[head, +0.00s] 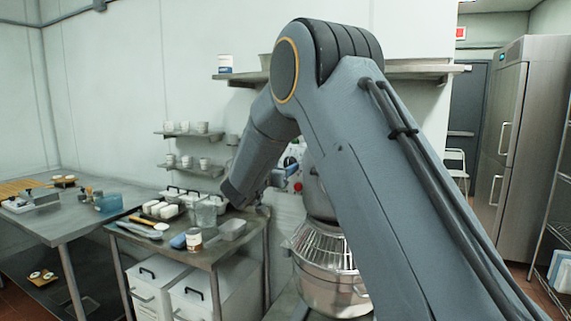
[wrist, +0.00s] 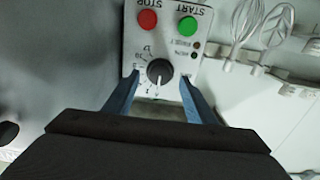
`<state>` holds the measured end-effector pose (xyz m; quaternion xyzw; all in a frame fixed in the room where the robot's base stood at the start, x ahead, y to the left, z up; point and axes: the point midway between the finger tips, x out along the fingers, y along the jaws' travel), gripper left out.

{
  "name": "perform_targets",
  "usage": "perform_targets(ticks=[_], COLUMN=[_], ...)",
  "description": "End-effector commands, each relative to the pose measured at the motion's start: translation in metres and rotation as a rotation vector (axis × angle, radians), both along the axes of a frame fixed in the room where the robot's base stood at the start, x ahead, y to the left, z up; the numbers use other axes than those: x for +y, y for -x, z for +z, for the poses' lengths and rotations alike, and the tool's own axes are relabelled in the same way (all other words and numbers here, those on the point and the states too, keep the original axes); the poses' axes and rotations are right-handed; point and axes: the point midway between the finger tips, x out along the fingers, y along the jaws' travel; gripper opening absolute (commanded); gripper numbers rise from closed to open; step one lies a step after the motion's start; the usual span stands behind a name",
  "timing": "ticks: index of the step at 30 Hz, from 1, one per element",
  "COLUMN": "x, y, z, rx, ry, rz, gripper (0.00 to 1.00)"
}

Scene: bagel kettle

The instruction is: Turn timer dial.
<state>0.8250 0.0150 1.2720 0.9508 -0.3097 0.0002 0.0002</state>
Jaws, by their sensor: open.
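The timer dial (wrist: 159,71) is a black round knob with a white pointer line, on a light control panel (wrist: 138,48) that appears upside down in the wrist view. My gripper (wrist: 158,80) is open, with one blue finger on each side of the dial and a gap to it on both sides. I cannot tell how far the fingertips are from the panel's face. In the head view my gripper (head: 278,177) is small and partly hidden by my arm, close to the panel, of which only a part shows.
A red stop button (wrist: 148,20) and a green start button (wrist: 187,26) are on the same panel. Whisks (wrist: 245,30) hang beside it on the right. In the head view, a mixer bowl with a wire guard (head: 325,250) stands below, and a cluttered side table (head: 205,255) is at left.

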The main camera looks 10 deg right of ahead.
Motion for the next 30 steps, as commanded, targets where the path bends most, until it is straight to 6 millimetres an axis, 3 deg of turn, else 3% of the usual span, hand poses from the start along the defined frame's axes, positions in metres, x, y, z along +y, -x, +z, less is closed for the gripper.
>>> perform_targets(ticks=[6,14,16,22,30], x=[-0.011,-0.012,-0.012,-0.012,-0.012], y=[-0.015,-0.017,-0.016,-0.016,-0.016], z=[0.0,0.0,0.0,0.0,-0.001], rx=[0.001,0.0,0.0,0.001,-0.015], ry=[0.0,0.0,0.0,-0.001,-0.02], rz=[0.001,0.002,0.002,0.002,0.002], gripper=[0.51,0.51,0.44,0.1,0.09])
